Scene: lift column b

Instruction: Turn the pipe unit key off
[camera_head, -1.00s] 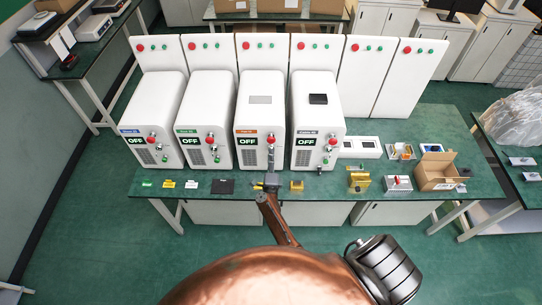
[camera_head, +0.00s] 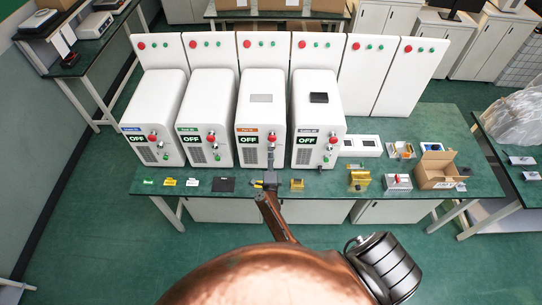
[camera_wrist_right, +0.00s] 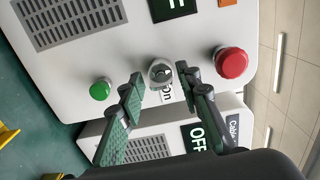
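The pipe unit (camera_head: 261,97) is the third white box from the left, with an orange label and a black OFF plate on its front. My right gripper (camera_head: 271,155) is in front of this panel and hides part of it. In the right wrist view the round silver key switch (camera_wrist_right: 160,73) sits between a green button (camera_wrist_right: 100,90) and a red button (camera_wrist_right: 232,63), with "On" printed beside it. My right gripper (camera_wrist_right: 164,76) has its fingers apart on either side of the key switch, with gaps visible. My left gripper is not in view.
Similar white units stand on both sides, including the cable unit (camera_head: 318,100) to the right. Small tags, yellow blocks and an open cardboard box (camera_head: 436,172) lie on the green table (camera_head: 330,184). The table's front edge is below the units.

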